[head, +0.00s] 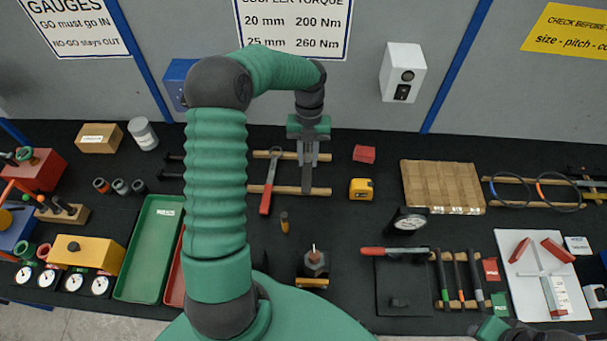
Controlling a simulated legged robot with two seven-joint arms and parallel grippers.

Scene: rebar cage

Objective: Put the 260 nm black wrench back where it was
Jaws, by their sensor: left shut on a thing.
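My left gripper (308,158) points down over the far part of the bench and is shut on the black wrench (307,180). The wrench's dark handle runs toward me from the jaws, over or on the near rail of a wooden two-rail rack (287,190). I cannot tell whether it touches the rails. The jaws hide its far end. A red-handled wrench (267,190) lies across the same rack, to the left. The sign (295,25) above lists 20 mm 200 Nm and 25 mm 260 Nm.
A yellow tape measure (361,189) and a red block (364,154) sit right of the rack. A hex nut on a stand (314,263) is nearer. A green tray (150,250) lies left. A red-handled tool (393,251) lies at a black mat.

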